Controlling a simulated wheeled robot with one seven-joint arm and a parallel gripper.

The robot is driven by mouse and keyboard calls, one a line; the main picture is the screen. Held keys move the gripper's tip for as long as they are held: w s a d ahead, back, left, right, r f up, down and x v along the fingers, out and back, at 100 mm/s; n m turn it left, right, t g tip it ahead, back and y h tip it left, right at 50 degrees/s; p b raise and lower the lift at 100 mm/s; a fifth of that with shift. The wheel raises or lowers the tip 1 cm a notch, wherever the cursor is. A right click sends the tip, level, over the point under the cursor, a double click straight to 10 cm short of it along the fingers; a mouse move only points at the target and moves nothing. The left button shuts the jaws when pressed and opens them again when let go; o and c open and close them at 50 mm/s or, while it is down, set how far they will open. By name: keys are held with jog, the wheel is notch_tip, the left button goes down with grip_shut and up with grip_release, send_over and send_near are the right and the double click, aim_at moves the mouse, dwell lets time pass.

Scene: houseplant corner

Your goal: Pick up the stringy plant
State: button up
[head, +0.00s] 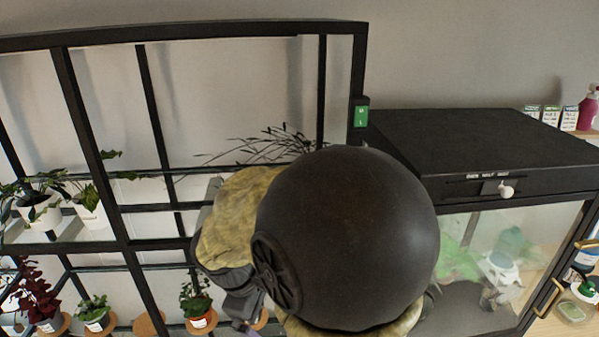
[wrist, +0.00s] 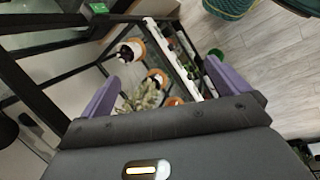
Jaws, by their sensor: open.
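A plant with thin, dark, stringy leaves (head: 268,147) shows on the upper part of the black-framed shelf in the head view. Its pot is hidden behind my arm. My gripper (wrist: 161,70) is open, its two purple fingers spread wide in the wrist view. A pale green, spiky-leaved plant (wrist: 140,97) shows beyond the gripper, between the fingers, partly cut off by the gripper body. I cannot tell whether it is the same stringy plant. Nothing is seen held. In the head view my arm covers most of the gripper.
Potted plants (head: 90,207) stand on the shelf at left. A red-leaved plant (head: 37,290), a small green plant (head: 95,308) and another potted plant (head: 197,300) stand lower. Black frame bars (head: 90,130) cross the shelf front. A black-topped glass case (head: 470,150) stands right.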

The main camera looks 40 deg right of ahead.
jog(key=w+d+r+n+h, duration=0.2)
jog(key=d+r, duration=0.1)
jog(key=d, duration=0.1)
jog(key=w+d+r+n+h, duration=0.2)
jog(key=w+d+r+h, duration=0.1)
jog(key=d+r, duration=0.1)
jog(key=w+d+r+n+t+h, duration=0.1)
jog(key=w+d+r+n+h, duration=0.1)
jog(key=d, duration=0.4)
jog(key=shift+w+d+r+n+h+p, duration=0.2)
jog(key=shift+w+r+h, duration=0.1)
jog(key=shift+r, duration=0.25)
jog(key=shift+w+d+r+n+h+p, duration=0.1)
jog(key=shift+w+r+h+p, duration=0.15)
jog(key=shift+r, duration=0.25)
jog(key=w+d+r+n+t+h, duration=0.4)
jog(key=w+r+n+t, duration=0.2)
jog(key=w, duration=0.4)
jog(key=shift+d+r+n, duration=0.4)
jog(key=shift+r+n, duration=0.45)
jog(key=shift+n, duration=0.15)
jog(key=shift+w+h, duration=0.1)
jog(key=shift+h, duration=0.15)
